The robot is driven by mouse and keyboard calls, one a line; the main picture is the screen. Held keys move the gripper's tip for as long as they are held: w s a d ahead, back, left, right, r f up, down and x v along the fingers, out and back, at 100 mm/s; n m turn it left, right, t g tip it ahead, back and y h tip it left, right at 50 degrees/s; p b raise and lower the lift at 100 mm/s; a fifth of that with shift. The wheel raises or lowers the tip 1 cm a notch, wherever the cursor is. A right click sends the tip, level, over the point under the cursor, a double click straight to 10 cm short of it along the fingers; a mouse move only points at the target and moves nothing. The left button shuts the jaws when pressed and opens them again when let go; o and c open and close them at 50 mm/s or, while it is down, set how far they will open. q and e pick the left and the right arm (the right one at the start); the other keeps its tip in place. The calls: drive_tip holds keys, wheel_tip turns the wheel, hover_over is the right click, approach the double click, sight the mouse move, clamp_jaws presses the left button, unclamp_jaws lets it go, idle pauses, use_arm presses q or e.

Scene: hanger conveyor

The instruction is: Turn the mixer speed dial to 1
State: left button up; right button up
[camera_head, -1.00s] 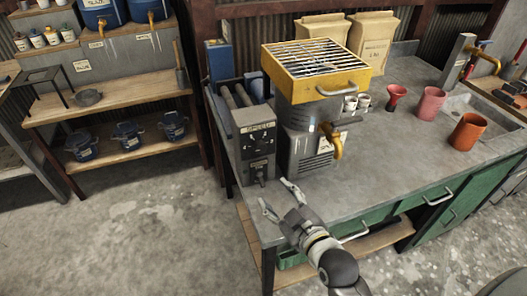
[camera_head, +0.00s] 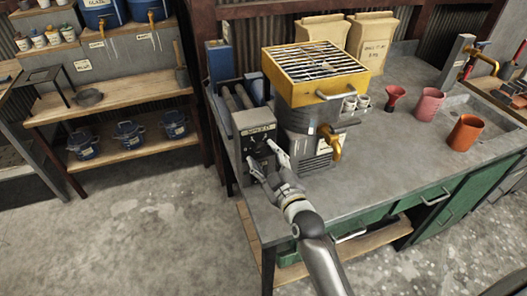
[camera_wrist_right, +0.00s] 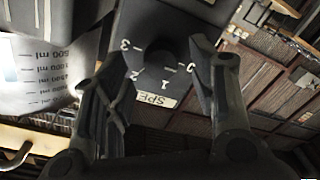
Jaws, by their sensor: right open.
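The mixer's grey control box (camera_head: 241,123) stands on the workbench with a "SPEED" label on its front. In the right wrist view the dark round speed dial (camera_wrist_right: 160,57) shows between my fingers, with the digits 3, 2, 1 and 0 around it and the SPEED label (camera_wrist_right: 155,98) below. I cannot tell which digit it points to. My right gripper (camera_head: 263,157) is open in front of the box, a finger on either side of the dial; it also shows in the right wrist view (camera_wrist_right: 162,75). Contact with the dial cannot be made out. My left gripper is not in view.
The grey mixer body (camera_head: 297,118) with a yellow grated top (camera_head: 315,75) stands right of the box. Red, pink and orange cups (camera_head: 466,133) stand further right on the bench (camera_head: 375,165). The bench front right of the mixer is clear.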

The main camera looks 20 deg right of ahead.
drive_tip(key=shift+w+a, duration=0.1)
drive_tip(key=shift+w, duration=0.75)
drive_tip(key=c, duration=1)
drive_tip(key=shift+m, duration=0.3)
drive_tip(key=m+p, duration=0.1)
drive_tip(key=m, duration=0.3)
drive_tip(key=shift+m+p, duration=0.3)
drive_tip(key=shift+m, duration=0.1)
drive_tip(key=m, duration=0.3)
drive_tip(key=m+p, duration=0.1)
drive_tip(key=m, duration=0.2)
drive_tip(key=shift+m+t+h, duration=0.3)
